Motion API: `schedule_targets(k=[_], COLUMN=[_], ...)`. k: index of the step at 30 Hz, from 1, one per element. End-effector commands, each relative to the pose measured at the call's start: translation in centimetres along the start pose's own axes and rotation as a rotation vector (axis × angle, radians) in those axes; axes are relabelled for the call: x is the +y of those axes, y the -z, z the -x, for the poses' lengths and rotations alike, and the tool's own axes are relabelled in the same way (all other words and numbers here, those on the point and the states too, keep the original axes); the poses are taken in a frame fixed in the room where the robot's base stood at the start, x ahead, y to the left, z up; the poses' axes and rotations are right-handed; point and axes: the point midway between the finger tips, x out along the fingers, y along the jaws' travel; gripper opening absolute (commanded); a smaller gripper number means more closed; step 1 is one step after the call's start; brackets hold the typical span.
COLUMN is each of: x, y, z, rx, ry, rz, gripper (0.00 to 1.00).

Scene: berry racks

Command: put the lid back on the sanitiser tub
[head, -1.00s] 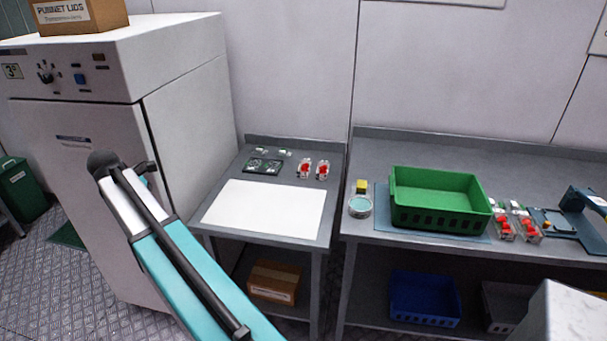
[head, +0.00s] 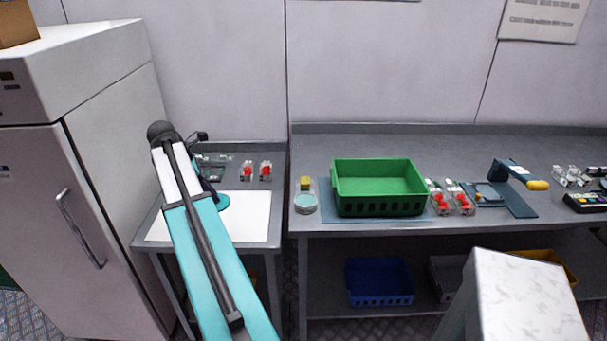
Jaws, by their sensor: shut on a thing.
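The sanitiser tub (head: 306,209) is a small round tub with a pale rim. It is open on top, with teal inside, and stands at the left end of the long bench, left of the green crate. A teal disc, the lid (head: 223,203), shows over the white board on the left table. My gripper (head: 211,194) is dark and mostly hidden behind my own teal arm. It is shut on the lid, to the left of the tub and apart from it. The fingertips are too small to make out clearly.
A yellow block (head: 305,183) sits right behind the tub. A green crate (head: 378,197) stands close on its right, on a blue mat (head: 334,214). Punnets with red fruit (head: 247,172) lie behind the white board (head: 255,230). A narrow gap separates the two tables.

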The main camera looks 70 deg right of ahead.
Motion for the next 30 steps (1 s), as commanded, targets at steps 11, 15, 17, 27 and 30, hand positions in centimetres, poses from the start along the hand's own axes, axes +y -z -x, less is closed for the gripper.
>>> schedule_targets(k=[11,15,17,27,30], x=[-0.9,-1.9,-2.3,-5.3,-5.8], y=[-12.1,-16.4,-18.3,-26.7,-27.7], z=[-4.0,-5.3,-5.9,-8.5,-8.9], rx=[0.000,0.000,0.000,0.000,0.000], ry=[0.013,0.018,0.020,0.027,0.028], rz=[-0.033,-0.042,-0.047,-0.066,-0.067], gripper=[0.00,0.00,0.00,0.00,0.00])
